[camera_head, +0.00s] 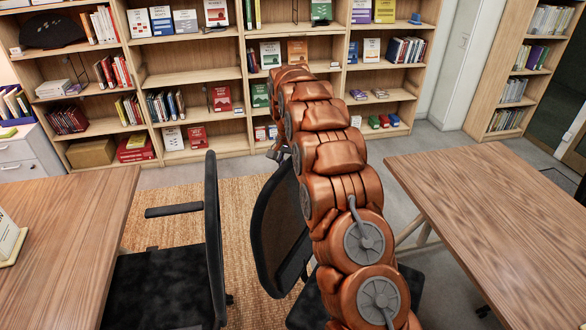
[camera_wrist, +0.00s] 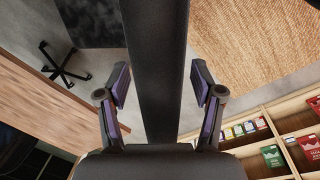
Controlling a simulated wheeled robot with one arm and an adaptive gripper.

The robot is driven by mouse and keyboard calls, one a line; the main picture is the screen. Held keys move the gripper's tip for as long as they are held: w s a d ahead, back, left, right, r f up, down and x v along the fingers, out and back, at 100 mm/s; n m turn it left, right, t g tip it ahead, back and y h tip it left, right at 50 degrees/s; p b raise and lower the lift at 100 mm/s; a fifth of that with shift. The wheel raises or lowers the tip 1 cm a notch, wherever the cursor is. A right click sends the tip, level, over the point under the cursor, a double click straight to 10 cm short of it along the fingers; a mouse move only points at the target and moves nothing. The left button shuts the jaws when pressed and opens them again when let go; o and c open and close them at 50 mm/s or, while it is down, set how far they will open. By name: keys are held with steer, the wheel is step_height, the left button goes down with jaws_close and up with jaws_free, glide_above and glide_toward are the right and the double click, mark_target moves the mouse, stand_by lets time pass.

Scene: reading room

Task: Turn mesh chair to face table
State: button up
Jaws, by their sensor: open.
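A black mesh chair (camera_head: 283,238) stands right of centre in the head view, partly hidden behind my arm. Its mesh back is on the left and its dark seat (camera_head: 305,308) extends right, towards the right table (camera_head: 490,205). In the wrist view my gripper (camera_wrist: 160,95) is open. Its two fingers stand on either side of a dark upright bar (camera_wrist: 155,45), which looks like the edge of the chair's back. I cannot tell whether the fingers touch it. The dark seat (camera_wrist: 82,22) shows at upper left. In the head view my gripper is mostly hidden behind my arm.
A second black chair (camera_head: 212,240) stands close on the left, its seat towards the left table (camera_head: 65,225). A woven rug (camera_head: 180,188) lies beneath. Bookshelves (camera_head: 190,78) line the back wall. Bare grey floor (camera_head: 400,150) shows between the shelves and right table.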

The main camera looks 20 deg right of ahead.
jaws_close()
stand_by(0.6)
